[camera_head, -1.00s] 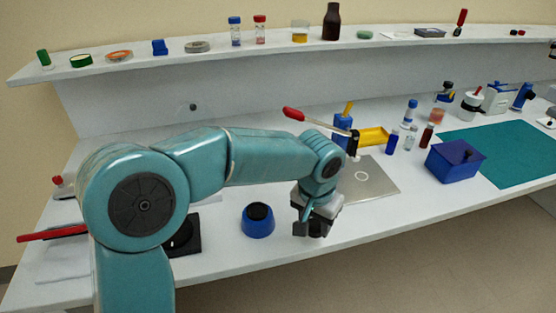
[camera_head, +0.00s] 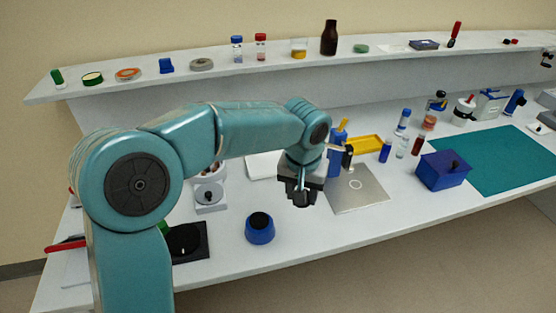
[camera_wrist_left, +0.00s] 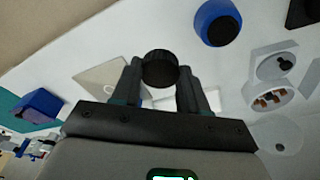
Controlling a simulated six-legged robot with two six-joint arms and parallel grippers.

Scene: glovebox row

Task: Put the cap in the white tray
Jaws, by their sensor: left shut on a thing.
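My left gripper (camera_head: 302,196) is shut on a black round cap and holds it above the bench. The cap (camera_wrist_left: 160,69) shows between the two fingertips in the left wrist view. In the head view the cap is hard to tell from the dark fingers. A flat white thing, likely the white tray (camera_head: 262,166), lies on the bench left of the gripper in the head view, partly hidden by my arm. In the wrist view a white patch shows behind the fingers, but I cannot tell its outline. My right gripper is not in view.
A grey plate (camera_head: 358,196) lies right of the gripper. A blue pot with a black top (camera_head: 260,229) stands in front. A blue box (camera_head: 443,171), a yellow tray (camera_head: 364,144) and several bottles stand to the right. A raised shelf (camera_head: 215,71) runs along the back.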

